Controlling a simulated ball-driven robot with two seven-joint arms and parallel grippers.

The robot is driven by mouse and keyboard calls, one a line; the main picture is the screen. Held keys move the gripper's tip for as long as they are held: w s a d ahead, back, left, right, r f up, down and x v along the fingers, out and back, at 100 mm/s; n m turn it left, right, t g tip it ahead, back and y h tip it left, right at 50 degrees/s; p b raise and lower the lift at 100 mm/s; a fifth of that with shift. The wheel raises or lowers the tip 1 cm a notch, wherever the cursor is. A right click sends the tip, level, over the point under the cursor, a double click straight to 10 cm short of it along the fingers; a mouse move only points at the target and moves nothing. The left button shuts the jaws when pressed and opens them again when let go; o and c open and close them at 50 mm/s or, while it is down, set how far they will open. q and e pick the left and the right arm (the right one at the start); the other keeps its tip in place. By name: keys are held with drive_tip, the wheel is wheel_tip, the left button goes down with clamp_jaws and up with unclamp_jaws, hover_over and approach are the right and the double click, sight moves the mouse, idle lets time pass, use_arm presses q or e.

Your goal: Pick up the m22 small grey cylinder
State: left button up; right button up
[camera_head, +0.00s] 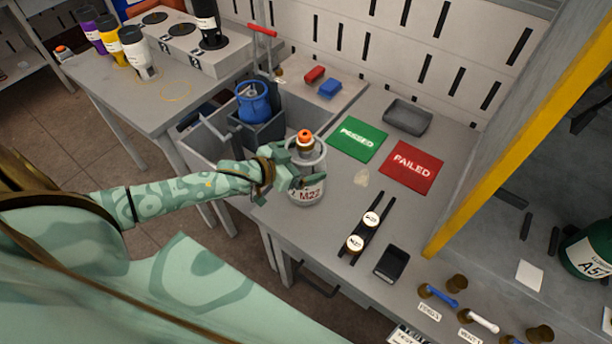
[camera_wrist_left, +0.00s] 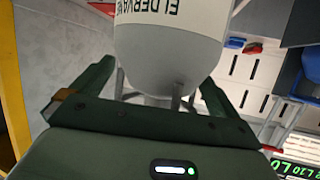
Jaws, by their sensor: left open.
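The small grey cylinder (camera_head: 307,193), labelled M22 in red, stands upright by the table's left edge in the head view, with an orange knob and a ring guard on top. My left gripper (camera_head: 300,177) is at its upper part, coming from the left; part of the cylinder is hidden behind it. In the left wrist view the grey cylinder (camera_wrist_left: 168,50) shows upside down, with dark lettering, between the two spread green fingers of my left gripper (camera_wrist_left: 155,78). The fingers look open; I cannot tell whether they touch it. My right gripper is in neither view.
A blue cylinder (camera_head: 253,100) sits in the recess behind. A green PASSED mat (camera_head: 357,138), a red FAILED mat (camera_head: 411,167) and a grey tray (camera_head: 407,116) lie to the right. A black rack (camera_head: 367,227) with two white-topped pieces is nearer. A yellow post (camera_head: 520,130) rises at right.

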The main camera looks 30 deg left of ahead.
use_arm(q)
drive_tip(key=shift+w+f, duration=0.1)
drive_tip(key=shift+w, duration=0.1)
drive_tip(key=shift+s, duration=0.1)
drive_tip(key=c, duration=1.4)
drive_tip(key=shift+o, duration=0.2)
drive_tip(key=shift+r, duration=0.2)
